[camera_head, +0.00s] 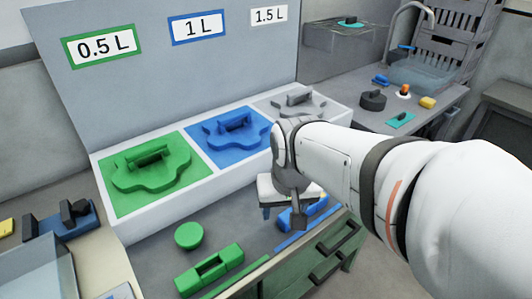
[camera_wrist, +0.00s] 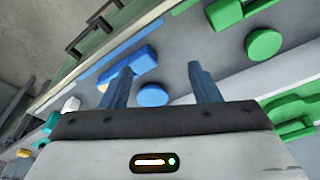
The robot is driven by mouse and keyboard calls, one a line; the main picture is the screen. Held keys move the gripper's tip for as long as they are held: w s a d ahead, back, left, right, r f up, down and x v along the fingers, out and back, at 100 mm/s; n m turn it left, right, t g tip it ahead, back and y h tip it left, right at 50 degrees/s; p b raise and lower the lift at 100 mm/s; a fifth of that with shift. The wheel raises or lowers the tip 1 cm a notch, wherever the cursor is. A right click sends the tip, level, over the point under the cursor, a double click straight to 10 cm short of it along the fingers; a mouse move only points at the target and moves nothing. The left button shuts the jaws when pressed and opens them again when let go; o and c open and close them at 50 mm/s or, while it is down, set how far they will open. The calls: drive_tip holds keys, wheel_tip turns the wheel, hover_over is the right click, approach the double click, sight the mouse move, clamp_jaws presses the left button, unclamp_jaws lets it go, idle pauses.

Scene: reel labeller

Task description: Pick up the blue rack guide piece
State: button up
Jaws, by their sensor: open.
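My gripper (camera_head: 283,214) is open and empty above the dark counter; its two fingers also show in the wrist view (camera_wrist: 158,70). A blue block (camera_head: 318,208) lies on the counter, partly hidden by my gripper; in the wrist view the blue block (camera_wrist: 143,57) is partly behind the left finger. A blue disc (camera_wrist: 153,95) lies between the fingers in that view, apart from the block. A blue wavy piece with a handle (camera_head: 236,128) sits on the blue panel under the 1 L label (camera_head: 199,27). I cannot tell which blue thing is the rack guide piece.
A green disc (camera_head: 189,235) and a slotted green block (camera_head: 209,270) lie on the counter to the left. A green wavy piece (camera_head: 150,170) and a grey one (camera_head: 297,103) flank the blue one. A sink (camera_head: 420,70) and small items stand at the back right.

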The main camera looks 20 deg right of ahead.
drive_tip(key=shift+o, duration=0.4)
drive_tip(key=w+d+f+m+g, duration=0.1)
drive_tip(key=w+d+f+m, duration=0.1)
drive_tip(key=w+d+m, duration=0.3)
drive_tip(key=shift+w+d+f+m, duration=0.2)
drive_tip(key=shift+w+d+m, duration=0.15)
drive_tip(key=shift+w+m, duration=0.55)
drive_tip(key=w+d+f+m, duration=0.1)
drive_tip(key=f, duration=0.2)
drive_tip(key=w+d+f+m+g, duration=0.1)
drive_tip(key=d+f+m, duration=0.1)
drive_tip(key=f, duration=0.2)
drive_tip(key=w+d+f+m+p, duration=0.1)
drive_tip(key=d+f+m, duration=0.1)
drive_tip(key=f, duration=0.2)
drive_tip(key=shift+w, duration=0.4)
drive_tip(key=c, duration=1.2)
